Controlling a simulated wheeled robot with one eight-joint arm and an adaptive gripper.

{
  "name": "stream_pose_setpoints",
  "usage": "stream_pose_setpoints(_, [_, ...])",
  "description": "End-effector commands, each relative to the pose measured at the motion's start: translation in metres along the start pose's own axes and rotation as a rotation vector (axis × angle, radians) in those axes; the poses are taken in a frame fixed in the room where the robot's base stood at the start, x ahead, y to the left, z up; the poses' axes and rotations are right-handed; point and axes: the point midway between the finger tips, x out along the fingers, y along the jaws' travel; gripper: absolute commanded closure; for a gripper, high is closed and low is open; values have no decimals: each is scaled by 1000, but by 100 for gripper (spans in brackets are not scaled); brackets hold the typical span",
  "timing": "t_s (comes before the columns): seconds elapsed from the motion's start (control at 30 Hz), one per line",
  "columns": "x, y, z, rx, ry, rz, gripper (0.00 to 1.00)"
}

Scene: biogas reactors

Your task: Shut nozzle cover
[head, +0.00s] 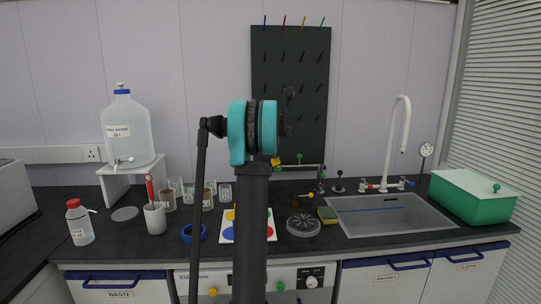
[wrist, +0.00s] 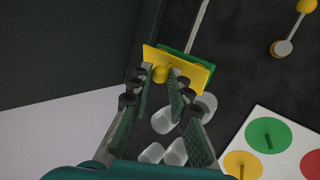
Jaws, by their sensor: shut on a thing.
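A yellow plate with a round knob, which looks like the nozzle cover (wrist: 196,75), is at the top middle of the wrist view. Behind it is a green part (wrist: 194,57) at the end of a thin metal rod (wrist: 198,25). The plate lies at a slight angle to the green part; I cannot tell whether they touch all along. My gripper (wrist: 159,79) has its two fingers on either side of the yellow knob and is shut on it. In the head view my arm hides the fingers, and a bit of the yellow cover (head: 276,161) shows just right of my arm.
Clear beakers (wrist: 166,120) stand below the fingers. A white board with coloured discs (wrist: 268,110) lies to the right. A dark pegboard (head: 310,75) stands behind. A sink (head: 390,222) and green box (head: 470,205) are at right.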

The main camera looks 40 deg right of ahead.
Motion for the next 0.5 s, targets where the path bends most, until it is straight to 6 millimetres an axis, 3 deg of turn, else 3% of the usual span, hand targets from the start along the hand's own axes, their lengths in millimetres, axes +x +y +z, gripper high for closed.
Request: stream_pose_setpoints(0.5, [9, -5, 24, 211, 297, -3, 100])
